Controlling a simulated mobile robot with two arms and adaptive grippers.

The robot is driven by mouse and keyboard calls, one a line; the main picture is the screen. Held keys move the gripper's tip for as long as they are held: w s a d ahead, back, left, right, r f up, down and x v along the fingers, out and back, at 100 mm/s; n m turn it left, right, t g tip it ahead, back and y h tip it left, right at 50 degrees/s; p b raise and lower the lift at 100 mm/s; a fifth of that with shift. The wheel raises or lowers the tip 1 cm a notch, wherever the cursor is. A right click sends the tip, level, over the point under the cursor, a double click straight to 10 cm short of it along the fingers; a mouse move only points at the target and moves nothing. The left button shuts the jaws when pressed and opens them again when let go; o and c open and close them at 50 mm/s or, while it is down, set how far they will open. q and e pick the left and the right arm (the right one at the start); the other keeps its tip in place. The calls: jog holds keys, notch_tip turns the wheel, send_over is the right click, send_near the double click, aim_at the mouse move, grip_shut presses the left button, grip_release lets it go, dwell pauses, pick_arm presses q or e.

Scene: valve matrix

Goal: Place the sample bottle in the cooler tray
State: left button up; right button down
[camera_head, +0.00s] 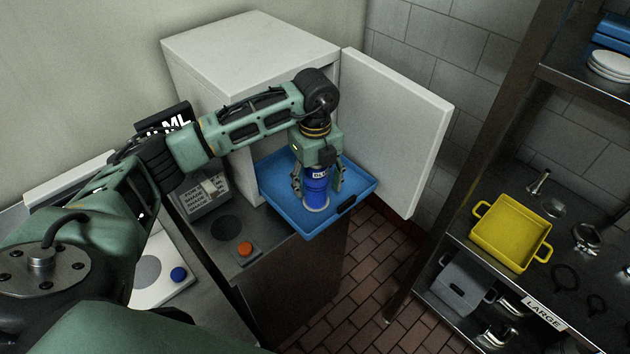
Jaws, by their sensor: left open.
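The sample bottle (316,188) is blue with a pale label reading "BLU" and stands upright on the blue cooler tray (277,183). The tray sticks out of the open white cooler (235,55) at the picture's middle. My left gripper (317,190) points down over the bottle from above, its fingers open on either side of it. Whether the fingers touch the bottle cannot be told. My arm hides part of the cooler's opening. My right gripper is not in view.
The cooler door (395,130) stands open to the right of the tray. A metal shelf at right holds a yellow tray (511,234) and a grey bin (460,285).

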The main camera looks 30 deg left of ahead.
pick_arm(q)
notch_tip(320, 180, up, 11)
jog(key=b, duration=0.3)
jog(key=shift+f, duration=0.1)
jog(key=shift+r, duration=0.45)
dwell(0.6)
